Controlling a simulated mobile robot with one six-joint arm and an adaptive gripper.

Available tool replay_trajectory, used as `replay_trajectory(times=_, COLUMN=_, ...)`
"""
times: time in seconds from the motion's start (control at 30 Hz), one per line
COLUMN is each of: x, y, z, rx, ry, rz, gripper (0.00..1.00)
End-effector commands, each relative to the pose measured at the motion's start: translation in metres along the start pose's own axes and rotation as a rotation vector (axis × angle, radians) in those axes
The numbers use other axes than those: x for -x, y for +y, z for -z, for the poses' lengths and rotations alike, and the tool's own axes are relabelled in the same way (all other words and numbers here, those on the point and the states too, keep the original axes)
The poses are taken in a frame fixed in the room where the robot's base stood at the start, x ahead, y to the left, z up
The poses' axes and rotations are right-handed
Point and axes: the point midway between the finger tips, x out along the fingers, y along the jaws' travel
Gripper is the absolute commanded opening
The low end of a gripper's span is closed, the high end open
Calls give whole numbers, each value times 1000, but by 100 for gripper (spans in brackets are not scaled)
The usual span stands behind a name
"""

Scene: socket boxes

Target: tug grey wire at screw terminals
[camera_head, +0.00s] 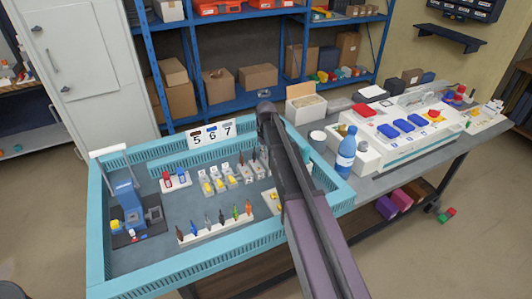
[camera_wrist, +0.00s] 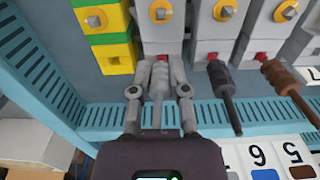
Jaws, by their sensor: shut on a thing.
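In the wrist view my gripper (camera_wrist: 160,73) is shut on the grey wire (camera_wrist: 160,84), its two fingers on either side of the wire's ribbed grey body. The wire's far end meets the red-marked opening of a grey screw terminal (camera_wrist: 161,33) with a round yellow screw. How deep it sits is hidden. A black wire (camera_wrist: 222,88) and a brown wire (camera_wrist: 287,82) are at the neighbouring terminals to the right. A green-yellow terminal (camera_wrist: 112,55) stands to the left. In the head view my arm hides the gripper and the grey wire; part of the terminal row (camera_head: 220,182) shows.
A light-blue slotted tray wall (camera_head: 103,232) surrounds the work area. Number cards (camera_head: 211,134) stand at its back edge. A blue device (camera_head: 127,203) stands at the left, and a rack of coloured tools (camera_head: 215,229) in front. A bottle (camera_head: 346,153) stands outside, at the right.

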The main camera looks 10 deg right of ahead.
Motion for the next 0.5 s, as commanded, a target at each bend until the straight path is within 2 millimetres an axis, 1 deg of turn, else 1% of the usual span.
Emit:
replay_trajectory(times=0.03, x=-1, y=4, z=-1, rx=-4, ry=-2, rz=-10, gripper=0)
replay_trajectory(times=0.2, x=-1, y=4, z=-2, rx=-3, ry=-3, rz=-10, gripper=0)
replay_trajectory(times=0.23, x=-1, y=4, z=-2, rx=-3, ry=-4, rz=-10, gripper=27)
replay_trajectory(times=0.33, x=-1, y=3, z=-2, rx=-3, ry=-4, rz=-8, gripper=57)
replay_trajectory(times=0.37, x=-1, y=3, z=-2, rx=-2, ry=-4, rz=-8, gripper=62)
replay_trajectory(times=0.5, x=-1, y=2, z=-1, rx=-1, ry=-4, rz=-6, gripper=62)
